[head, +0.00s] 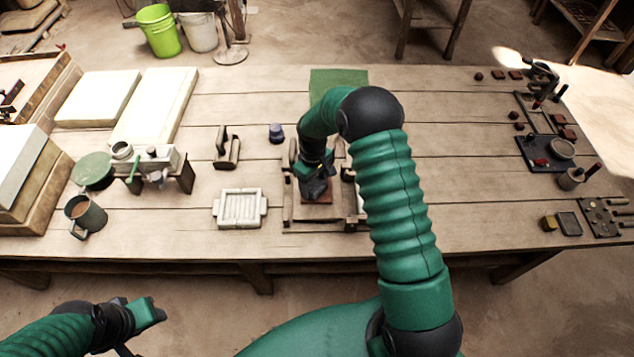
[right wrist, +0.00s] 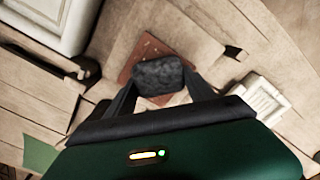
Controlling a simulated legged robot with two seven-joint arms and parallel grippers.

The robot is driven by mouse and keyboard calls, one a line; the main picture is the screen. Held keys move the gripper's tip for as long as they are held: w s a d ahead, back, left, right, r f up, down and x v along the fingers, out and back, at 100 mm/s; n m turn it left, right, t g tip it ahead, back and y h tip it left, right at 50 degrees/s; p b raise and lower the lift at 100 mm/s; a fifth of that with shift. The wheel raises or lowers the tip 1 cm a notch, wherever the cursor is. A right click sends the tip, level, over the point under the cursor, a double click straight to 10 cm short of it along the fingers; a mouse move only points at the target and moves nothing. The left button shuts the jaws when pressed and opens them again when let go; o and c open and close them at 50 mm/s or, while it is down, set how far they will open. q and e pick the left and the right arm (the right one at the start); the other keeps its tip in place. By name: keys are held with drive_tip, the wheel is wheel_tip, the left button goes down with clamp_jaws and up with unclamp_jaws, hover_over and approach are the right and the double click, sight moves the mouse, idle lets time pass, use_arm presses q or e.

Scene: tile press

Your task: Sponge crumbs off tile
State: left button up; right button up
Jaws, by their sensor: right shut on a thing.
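The reddish-brown tile (head: 318,198) lies flat inside the wooden press frame (head: 287,212) at mid-table. My right gripper (head: 312,176) points down over it, shut on a dark grey sponge (head: 314,188). In the right wrist view, the sponge (right wrist: 158,76) sits between both fingers and covers part of the tile (right wrist: 150,47). I cannot tell whether the sponge touches the tile. No crumbs can be made out on the tile's visible part. My left gripper (head: 148,315) hangs at the lower left, off the table's front; its jaw state is unclear.
A mug (head: 88,220), a small stand (head: 150,163) and white slabs (head: 155,100) fill the left side. A green mat (head: 330,80) lies behind. Tools and a dark tray (head: 540,153) are at right.

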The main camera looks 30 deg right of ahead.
sight(321, 196)
drive_tip(key=shift+w+a, duration=0.1)
drive_tip(key=shift+a, duration=0.3)
drive_tip(key=shift+s+a+r+p, duration=0.1)
drive_tip(key=shift+s+a+p, duration=0.15)
drive_tip(key=shift+s+p, duration=0.2)
drive_tip(key=shift+s+a, duration=0.25)
drive_tip(key=shift+s, duration=0.45)
drive_tip(key=shift+s+d+p, duration=0.3)
drive_tip(key=shift+d+p, duration=0.1)
drive_tip(key=shift+p, duration=0.05)
drive_tip(key=shift+s+d, duration=0.25)
drive_tip(key=shift+d, duration=0.55)
drive_tip(key=shift+w+d, duration=0.25)
drive_tip(key=shift+w, duration=0.35)
drive_tip(key=shift+w+d, duration=0.25)
drive_tip(key=shift+w, duration=0.35)
drive_tip(key=shift+s+a, duration=0.15)
drive_tip(key=shift+a, duration=0.4)
drive_tip(key=shift+s+a+p, duration=0.25)
drive_tip(key=shift+a+p, duration=0.1)
drive_tip(key=shift+a, duration=0.1)
